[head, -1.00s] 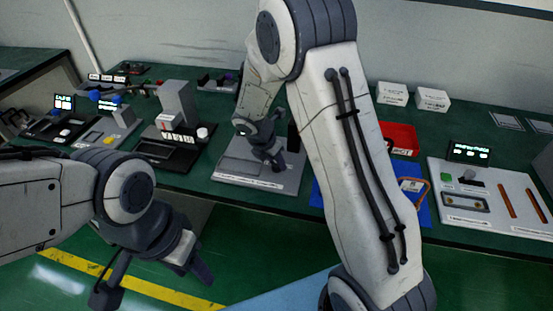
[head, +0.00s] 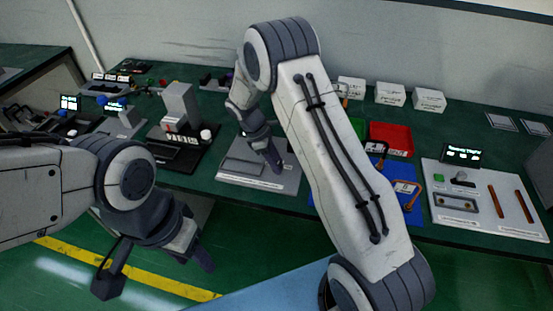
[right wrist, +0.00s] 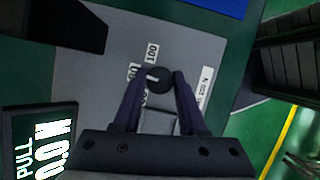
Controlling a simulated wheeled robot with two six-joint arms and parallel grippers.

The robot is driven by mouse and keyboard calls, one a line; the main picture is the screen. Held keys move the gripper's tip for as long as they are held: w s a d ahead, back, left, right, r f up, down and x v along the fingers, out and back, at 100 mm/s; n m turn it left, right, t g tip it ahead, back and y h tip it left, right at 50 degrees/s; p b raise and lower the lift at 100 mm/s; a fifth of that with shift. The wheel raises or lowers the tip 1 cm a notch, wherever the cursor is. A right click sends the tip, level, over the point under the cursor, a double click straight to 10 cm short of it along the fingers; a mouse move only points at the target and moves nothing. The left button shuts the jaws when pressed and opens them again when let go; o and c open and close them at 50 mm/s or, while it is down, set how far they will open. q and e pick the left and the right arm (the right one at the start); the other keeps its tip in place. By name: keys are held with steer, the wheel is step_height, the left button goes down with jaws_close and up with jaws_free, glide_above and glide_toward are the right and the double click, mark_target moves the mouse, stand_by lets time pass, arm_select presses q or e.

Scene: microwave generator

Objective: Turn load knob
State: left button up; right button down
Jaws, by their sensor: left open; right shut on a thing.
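The load knob (right wrist: 157,79) is a round black knob with a white pointer line, on a grey plate (right wrist: 105,60) with small white scale labels, one reading 100. In the right wrist view my right gripper (right wrist: 157,83) has its two dark fingers on either side of the knob, shut on it. In the head view my right gripper (head: 270,162) points down at the right part of the grey plate (head: 235,172) and hides the knob. My left gripper (head: 158,278) is open and empty, in front of the table edge, over the floor.
A lit display reading PULL (right wrist: 38,145) stands beside the plate. A black device with a grey column (head: 181,105) is left of the plate. A blue mat (head: 408,212), a red tray (head: 388,137) and white boxes (head: 390,95) lie to the right.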

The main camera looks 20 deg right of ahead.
steer(key=m, duration=0.2)
steer(key=m+g+y, duration=0.1)
steer(key=m, duration=0.2)
steer(key=shift+w+m+g+y+p, duration=0.15)
steer(key=shift+m+g+y+p, duration=0.15)
steer(key=shift+p, duration=0.1)
steer(key=m, duration=0.2)
steer(key=m+y, duration=0.1)
steer(key=m, duration=0.2)
steer(key=shift+d+g+y, duration=0.1)
steer(key=shift+g+y, duration=0.2)
steer(key=shift+g, duration=0.1)
steer(key=shift+c, duration=2.3)
jaws_free()
steer(key=shift+w+r, duration=0.25)
steer(key=shift+r, duration=0.25)
steer(key=b+v, duration=0.1)
steer(key=v, duration=0.8)
steer(key=shift+r+b, duration=0.2)
steer(key=shift+b, duration=0.15)
